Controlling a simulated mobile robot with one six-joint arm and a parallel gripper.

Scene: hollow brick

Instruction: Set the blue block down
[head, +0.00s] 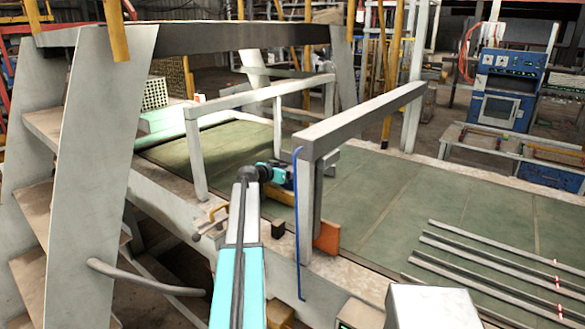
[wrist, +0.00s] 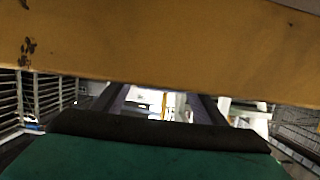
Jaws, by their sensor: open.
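I cannot make out a blue block in either view. In the head view my arm reaches forward, and my gripper end, teal and black, is low over the green platform, partly hidden behind a grey metal frame post. In the wrist view my gripper (wrist: 160,103) shows two dark fingers standing apart, with a bright gap between them. No block shows between the fingers. A yellow-orange panel (wrist: 160,50) fills the top of that view and covers what lies behind it.
A grey rail frame (head: 360,116) stands close to my arm, with an orange plate (head: 327,237) at its foot. Several metal bars (head: 490,262) lie on the green platform (head: 400,205) at right. Wooden steps (head: 40,215) are at left. The platform's middle is fairly clear.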

